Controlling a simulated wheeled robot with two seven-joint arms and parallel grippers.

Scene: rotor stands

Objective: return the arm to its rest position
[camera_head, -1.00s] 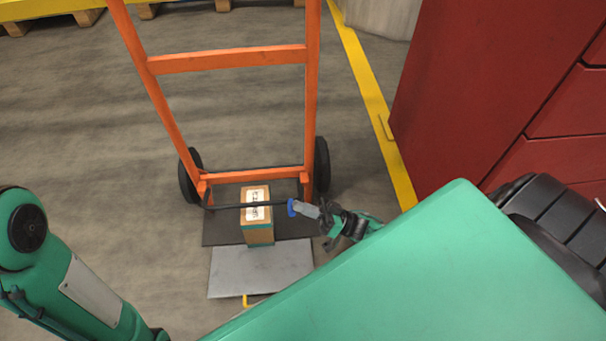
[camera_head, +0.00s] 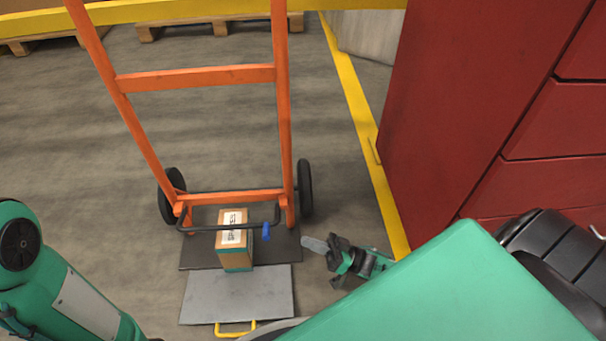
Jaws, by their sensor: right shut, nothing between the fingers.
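My right gripper (camera_head: 312,244) is shut and empty, with its grey fingers pointing left. It is low in the middle of the view, just right of the hand truck's base plate. The blue grip (camera_head: 266,232) of a black bar (camera_head: 197,228) is left of the fingertips, with a clear gap between. The bar reaches across the cardboard box (camera_head: 237,260) on the orange hand truck (camera_head: 197,78). My left arm shows at the lower left, but its gripper is out of view. A large green part of my right arm hides the bottom right.
A grey plate (camera_head: 237,296) with a yellow handle (camera_head: 236,328) lies in front of the box. A red cabinet (camera_head: 470,100) stands at the right, beside a yellow floor line (camera_head: 362,108). Pallets (camera_head: 205,26) lie at the back. The floor left of the truck is clear.

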